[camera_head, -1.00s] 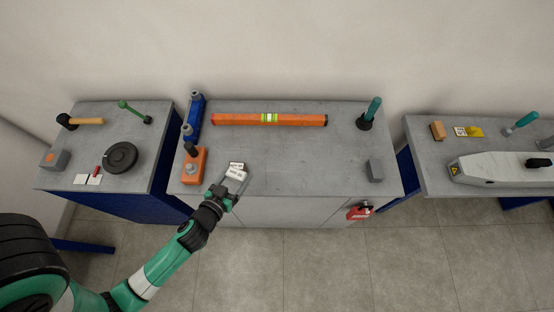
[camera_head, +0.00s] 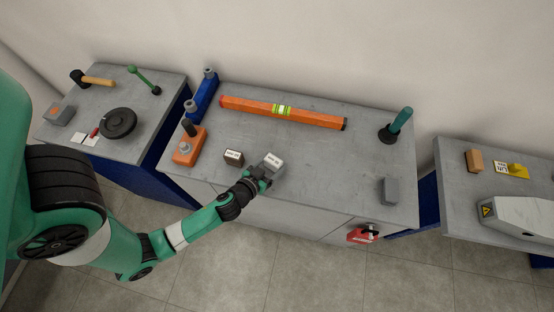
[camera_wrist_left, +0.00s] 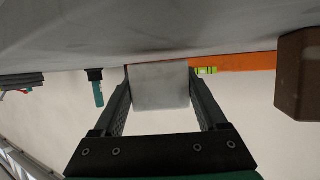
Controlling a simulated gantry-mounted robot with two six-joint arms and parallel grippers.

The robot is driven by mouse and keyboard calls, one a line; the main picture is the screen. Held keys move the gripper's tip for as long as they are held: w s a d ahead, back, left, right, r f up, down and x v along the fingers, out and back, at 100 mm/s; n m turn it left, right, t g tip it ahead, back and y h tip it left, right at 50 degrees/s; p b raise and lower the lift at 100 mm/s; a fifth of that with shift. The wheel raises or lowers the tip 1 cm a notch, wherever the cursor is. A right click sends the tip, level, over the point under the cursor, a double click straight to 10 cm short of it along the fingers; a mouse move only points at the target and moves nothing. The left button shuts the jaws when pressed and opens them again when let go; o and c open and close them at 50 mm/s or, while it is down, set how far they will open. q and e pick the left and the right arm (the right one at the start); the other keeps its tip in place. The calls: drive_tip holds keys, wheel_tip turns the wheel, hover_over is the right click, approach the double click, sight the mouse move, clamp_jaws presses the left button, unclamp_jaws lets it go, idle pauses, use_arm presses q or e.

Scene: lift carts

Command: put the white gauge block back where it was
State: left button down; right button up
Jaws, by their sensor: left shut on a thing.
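The white gauge block (camera_head: 273,161) is held between the fingers of my left gripper (camera_head: 266,174), near the front edge of the middle grey table (camera_head: 325,175). In the left wrist view the block (camera_wrist_left: 160,88) sits between the two fingertips of the gripper (camera_wrist_left: 160,90), with both fingers against its sides. I cannot tell whether it touches the tabletop. A brown block with a white labelled top (camera_head: 233,157) stands on the table to the left of the white one, apart from it. It also shows at the right of the left wrist view (camera_wrist_left: 300,75). My right gripper is out of view.
An orange level (camera_head: 300,115) lies toward the back. An orange block with a dark knob (camera_head: 187,149) and a blue holder (camera_head: 203,97) stand at the left. A teal-handled tool (camera_head: 398,125) and a grey block (camera_head: 389,190) are at the right. The table's middle is clear.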

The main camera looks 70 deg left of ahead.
use_arm(q)
drive_tip(key=shift+s+f, duration=0.15)
drive_tip(key=shift+f, duration=0.5)
drive_tip(key=shift+s+r, duration=0.1)
drive_tip(key=shift+r, duration=0.05)
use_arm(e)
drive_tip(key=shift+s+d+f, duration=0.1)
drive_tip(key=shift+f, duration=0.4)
use_arm(q)
drive_tip(key=shift+f, duration=0.2)
unclamp_jaws()
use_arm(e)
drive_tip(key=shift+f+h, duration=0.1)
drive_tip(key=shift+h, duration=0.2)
use_arm(q)
drive_tip(key=shift+r, duration=0.1)
